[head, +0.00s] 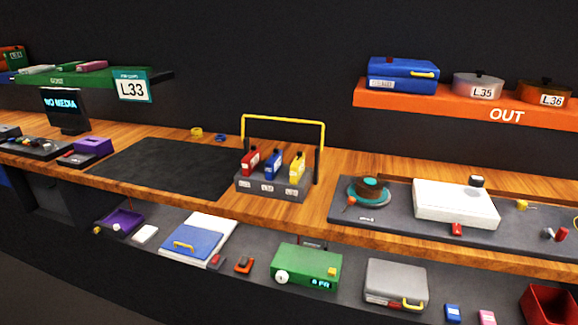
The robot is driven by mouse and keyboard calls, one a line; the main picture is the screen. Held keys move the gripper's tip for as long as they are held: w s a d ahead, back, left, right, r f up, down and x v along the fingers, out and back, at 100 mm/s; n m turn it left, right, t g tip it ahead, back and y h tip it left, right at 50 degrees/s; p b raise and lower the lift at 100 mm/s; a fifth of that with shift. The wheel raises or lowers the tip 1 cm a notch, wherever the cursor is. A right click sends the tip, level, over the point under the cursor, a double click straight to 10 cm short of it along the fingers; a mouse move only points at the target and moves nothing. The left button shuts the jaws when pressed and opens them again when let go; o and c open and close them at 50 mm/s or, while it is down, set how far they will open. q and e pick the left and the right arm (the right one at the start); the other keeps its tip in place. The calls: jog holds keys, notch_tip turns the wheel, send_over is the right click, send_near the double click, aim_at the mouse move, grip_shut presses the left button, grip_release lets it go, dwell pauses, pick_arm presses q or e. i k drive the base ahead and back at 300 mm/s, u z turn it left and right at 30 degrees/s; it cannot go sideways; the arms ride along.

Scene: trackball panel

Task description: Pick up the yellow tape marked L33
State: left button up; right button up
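A yellow upright block with a white label (297,167) stands in the right slot of a dark rack (270,188) on the wooden counter; it may be the tape, but its label is too small to read. A red block (250,162) and a blue block (273,165) stand in the other slots. A small yellow ring (196,132) lies farther back, beside a blue ring (220,137). A white sign reading L33 (132,86) hangs at the green shelf's right end. Neither of my grippers is in view.
A yellow handle bar (283,120) arches over the rack. A black mat (160,168) lies bare to its left. A grey panel (400,220) with a white box (455,204) lies right. The orange OUT shelf (430,104) is above; a cluttered lower shelf (240,235) is below.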

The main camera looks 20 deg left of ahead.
aim_at(297, 169)
jog(key=u, duration=0.05)
jog(key=i, duration=0.7)
jog(key=u, duration=0.9)
